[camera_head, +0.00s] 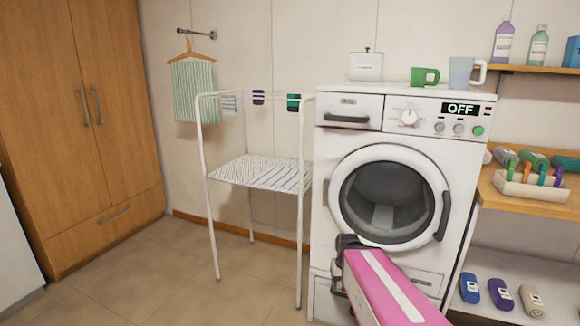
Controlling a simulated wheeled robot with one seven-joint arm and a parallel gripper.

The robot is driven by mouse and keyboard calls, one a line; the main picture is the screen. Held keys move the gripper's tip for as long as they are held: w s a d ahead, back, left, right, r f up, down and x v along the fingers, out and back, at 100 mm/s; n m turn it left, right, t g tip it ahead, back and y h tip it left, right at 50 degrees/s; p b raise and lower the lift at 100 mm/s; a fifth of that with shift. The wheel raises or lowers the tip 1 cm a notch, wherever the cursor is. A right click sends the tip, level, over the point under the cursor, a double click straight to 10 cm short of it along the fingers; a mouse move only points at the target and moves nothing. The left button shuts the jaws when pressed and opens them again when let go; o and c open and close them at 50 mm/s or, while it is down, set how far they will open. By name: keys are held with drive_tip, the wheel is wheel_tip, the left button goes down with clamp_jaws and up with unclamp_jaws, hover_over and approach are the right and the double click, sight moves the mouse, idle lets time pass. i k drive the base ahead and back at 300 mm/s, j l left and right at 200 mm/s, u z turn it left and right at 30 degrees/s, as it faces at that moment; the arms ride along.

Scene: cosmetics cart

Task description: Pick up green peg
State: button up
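Several coloured pegs stand in a row in a cream holder (530,191) on the wooden shelf at the right. The green peg (511,167) appears to be at the left end of the row, with an orange peg (527,170) to its right. They are small, and their lower parts are hidden in the holder. My pink arm reaches in from the bottom, and dark parts at its far end (346,262) show in front of the washing machine's lower left. Fingertips cannot be made out clearly. This end is well left of the pegs and apart from them.
The floor (180,265) by the wardrobe (75,110) is clear.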

sight(510, 168)
drive_tip(key=z, duration=1.55)
drive_tip(key=u, duration=2.4)
drive_tip(key=z, duration=2)
